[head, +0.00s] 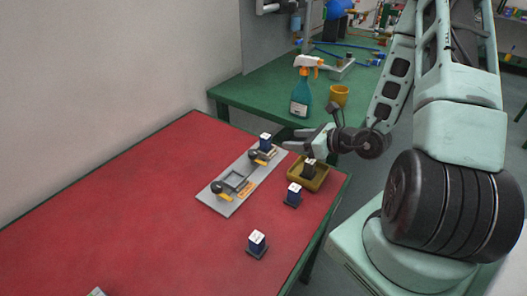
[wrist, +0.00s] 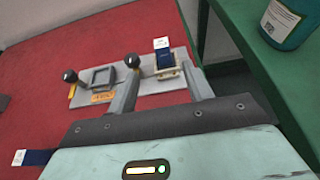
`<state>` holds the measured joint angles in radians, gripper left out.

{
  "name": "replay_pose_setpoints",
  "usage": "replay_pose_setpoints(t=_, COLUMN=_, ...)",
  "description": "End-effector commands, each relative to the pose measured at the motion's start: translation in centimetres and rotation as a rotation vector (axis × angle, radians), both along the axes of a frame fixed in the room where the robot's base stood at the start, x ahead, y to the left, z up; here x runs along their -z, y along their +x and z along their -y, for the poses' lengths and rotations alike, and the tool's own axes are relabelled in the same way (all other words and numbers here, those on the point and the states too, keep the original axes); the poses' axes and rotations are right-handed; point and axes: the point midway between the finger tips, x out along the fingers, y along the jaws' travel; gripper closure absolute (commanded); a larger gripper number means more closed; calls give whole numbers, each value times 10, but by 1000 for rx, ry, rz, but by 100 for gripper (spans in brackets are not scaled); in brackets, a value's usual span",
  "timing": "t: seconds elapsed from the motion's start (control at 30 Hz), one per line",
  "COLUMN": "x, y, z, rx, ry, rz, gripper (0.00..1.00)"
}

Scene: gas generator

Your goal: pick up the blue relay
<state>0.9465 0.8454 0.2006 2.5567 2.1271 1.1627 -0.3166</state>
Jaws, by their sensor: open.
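A blue relay (head: 265,142) with a white top stands upright at the far end of a grey plate (head: 222,205) on the red table; it also shows in the wrist view (wrist: 163,54), seated on a pale base. My gripper (head: 290,141) is open and empty, just right of this relay in the head view. In the wrist view the relay lies ahead of the open fingers (wrist: 161,70), roughly between their lines, and apart from them.
A yellow tray (head: 320,180) holding a black block (head: 308,169) stands below my gripper at the table's right edge. The plate carries black-knobbed yellow levers and a square frame (head: 236,181). A green table (head: 260,97) behind bears a spray bottle (head: 300,97) and a yellow cup (head: 339,95). The red table's left is clear.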

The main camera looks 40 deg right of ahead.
Motion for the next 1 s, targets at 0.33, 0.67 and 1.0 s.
replay_pose_setpoints(t=0.33, x=24, y=39, z=-16, rx=-7, ry=0, rz=3, gripper=49)
replay_pose_setpoints(t=0.67, x=33, y=77, z=-29, rx=-5, ry=2, rz=0, gripper=49)
replay_pose_setpoints(t=1.0, x=53, y=109, z=-36, rx=-4, ry=4, rz=0, gripper=49)
